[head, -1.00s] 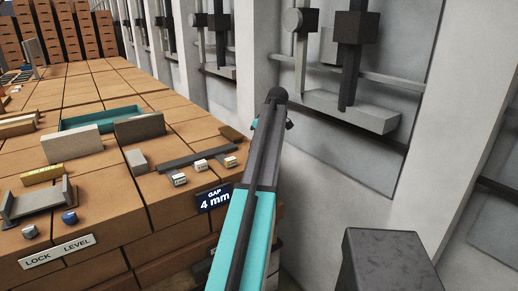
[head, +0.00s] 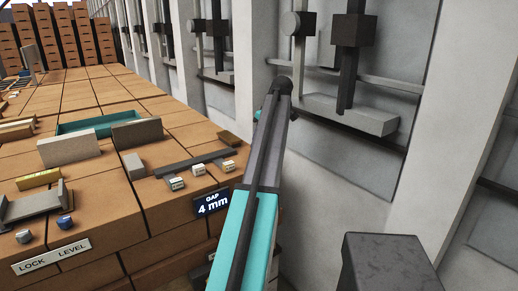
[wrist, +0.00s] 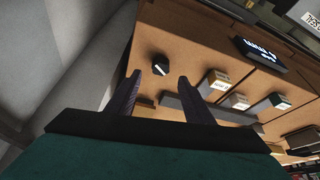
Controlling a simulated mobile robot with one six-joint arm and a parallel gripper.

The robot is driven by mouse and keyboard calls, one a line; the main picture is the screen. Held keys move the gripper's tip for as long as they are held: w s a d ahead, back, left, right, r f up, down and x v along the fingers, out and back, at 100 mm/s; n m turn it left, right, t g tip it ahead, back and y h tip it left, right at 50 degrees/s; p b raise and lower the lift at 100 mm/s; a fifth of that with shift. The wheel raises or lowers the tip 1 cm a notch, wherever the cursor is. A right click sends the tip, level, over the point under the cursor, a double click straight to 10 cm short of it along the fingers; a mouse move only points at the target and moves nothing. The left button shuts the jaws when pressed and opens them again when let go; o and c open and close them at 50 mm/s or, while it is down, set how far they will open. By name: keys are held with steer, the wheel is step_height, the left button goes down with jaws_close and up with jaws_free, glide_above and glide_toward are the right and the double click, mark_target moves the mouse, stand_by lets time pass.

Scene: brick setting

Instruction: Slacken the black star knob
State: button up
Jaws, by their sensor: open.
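A small black knob (wrist: 160,68) with a pale mark on its face shows in the wrist view, on the brown brick-patterned top near its wall-side edge. Its star shape is too small to make out. My gripper (wrist: 159,77) is open, with one dark finger on each side of the knob in the picture. The fingers look apart from it, and nothing is held. In the head view my arm covers that part of the top, and I cannot make out the knob or fingertips there.
A display reading "GAP 4 mm" (head: 211,202) is on the front edge. A teal tray (head: 95,125) stands farther back. A grey wall (head: 330,150) rises close on the right.

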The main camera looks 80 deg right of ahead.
steer(key=shift+v, duration=0.85)
